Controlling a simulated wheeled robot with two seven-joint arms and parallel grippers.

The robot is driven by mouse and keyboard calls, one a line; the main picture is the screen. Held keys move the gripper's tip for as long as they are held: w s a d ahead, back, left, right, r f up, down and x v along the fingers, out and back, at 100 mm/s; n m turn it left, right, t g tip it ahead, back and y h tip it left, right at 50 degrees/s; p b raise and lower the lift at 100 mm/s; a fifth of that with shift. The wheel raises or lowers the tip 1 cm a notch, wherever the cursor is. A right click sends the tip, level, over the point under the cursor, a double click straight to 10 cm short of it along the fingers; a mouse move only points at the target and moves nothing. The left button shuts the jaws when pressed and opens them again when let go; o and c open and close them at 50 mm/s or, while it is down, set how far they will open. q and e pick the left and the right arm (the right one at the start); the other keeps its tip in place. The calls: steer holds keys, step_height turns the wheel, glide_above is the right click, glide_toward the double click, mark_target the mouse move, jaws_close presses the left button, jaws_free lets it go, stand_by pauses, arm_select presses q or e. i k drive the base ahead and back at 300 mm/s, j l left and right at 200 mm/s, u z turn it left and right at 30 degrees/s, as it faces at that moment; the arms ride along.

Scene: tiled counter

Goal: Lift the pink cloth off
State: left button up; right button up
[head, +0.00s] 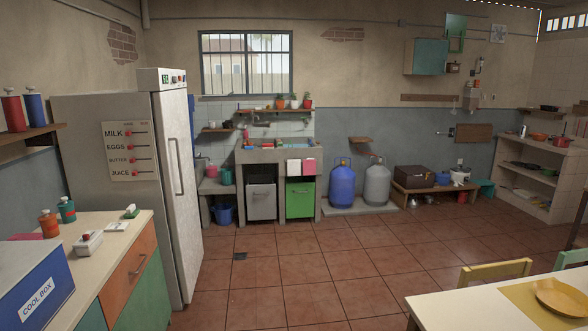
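A small pink cloth (309,166) hangs over the front edge of the tiled sink counter (250,156) at the far wall. It hangs just right of a white cloth (294,167) and above the green cabinet door (300,198). The cloth is small and distant in the head view, so its folds cannot be made out. Neither of my grippers shows in this view.
Open tiled floor (300,270) lies before the counter. A fridge (172,190) and a near worktop (125,240) stand at left, a dining table (450,307) at lower right. Blue (341,185) and grey (377,186) gas cylinders stand right of the counter.

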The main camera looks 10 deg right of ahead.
mark_target(310, 164)
steer(key=i, duration=1.9)
steer(key=i+z, duration=0.1)
steer(key=i, duration=1.8)
steer(key=i+j, duration=0.1)
steer(key=i, duration=1.8)
